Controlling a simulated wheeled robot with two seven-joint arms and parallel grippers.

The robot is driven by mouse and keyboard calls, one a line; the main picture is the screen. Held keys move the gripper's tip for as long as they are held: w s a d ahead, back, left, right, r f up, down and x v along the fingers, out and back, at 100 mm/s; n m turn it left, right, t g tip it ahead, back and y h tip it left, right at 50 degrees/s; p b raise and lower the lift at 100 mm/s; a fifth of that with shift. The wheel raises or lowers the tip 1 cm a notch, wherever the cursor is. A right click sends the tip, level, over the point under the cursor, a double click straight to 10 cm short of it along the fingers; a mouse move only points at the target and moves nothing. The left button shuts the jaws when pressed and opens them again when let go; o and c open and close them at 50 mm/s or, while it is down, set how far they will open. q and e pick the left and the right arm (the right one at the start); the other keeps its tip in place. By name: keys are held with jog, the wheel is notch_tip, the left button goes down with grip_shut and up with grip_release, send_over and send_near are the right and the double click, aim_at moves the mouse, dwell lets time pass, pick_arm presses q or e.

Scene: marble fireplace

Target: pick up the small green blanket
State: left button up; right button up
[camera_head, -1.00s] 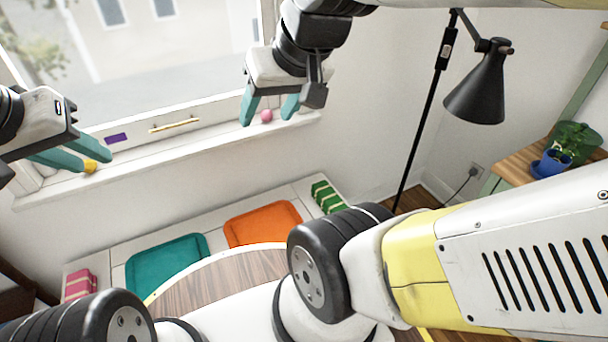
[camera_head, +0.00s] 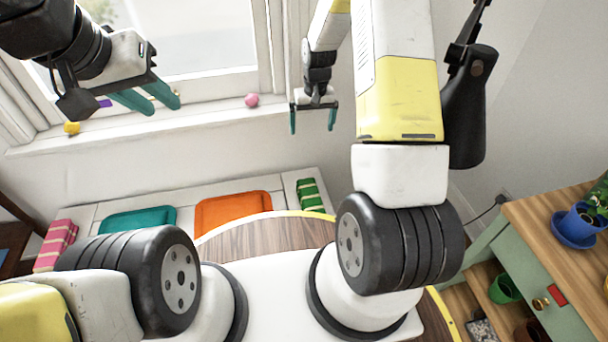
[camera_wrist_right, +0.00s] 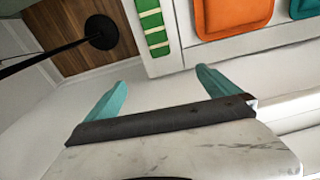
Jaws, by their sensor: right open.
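The small green blanket (camera_head: 309,194) is folded, with white stripes, and lies at the right end of the white bench under the window. It also shows at the top of the right wrist view (camera_wrist_right: 153,28). My right gripper (camera_head: 313,125) is open and empty, its teal fingers apart, above the blanket in the head view and clear of it. In the wrist view its fingertips (camera_wrist_right: 161,78) are below the blanket in the picture, with a gap. My left gripper (camera_head: 163,107) is open and empty in front of the window, far to the left of the blanket.
An orange cushion (camera_head: 233,212) and a teal cushion (camera_head: 138,220) lie left of the blanket; a pink striped blanket (camera_head: 55,245) is at the far left. A black lamp (camera_head: 470,105) stands right. A pink ball (camera_head: 252,100) and yellow object (camera_head: 72,128) sit on the sill.

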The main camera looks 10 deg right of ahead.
jog(key=g, duration=0.1)
send_over(311, 204)
jog(key=w+d, duration=0.1)
jog(key=w, duration=0.6)
notch_tip(311, 204, down, 12)
jog(key=shift+g, duration=0.7)
jog(key=s+f, duration=0.1)
jog(key=f, duration=0.6)
jog(key=s+f, duration=0.2)
jog(key=f, duration=0.6)
jog(key=s+f, duration=0.1)
jog(key=f, duration=0.7)
jog(key=shift+s+a, duration=0.25)
jog(key=shift+s, duration=0.05)
jog(key=c, duration=1.6)
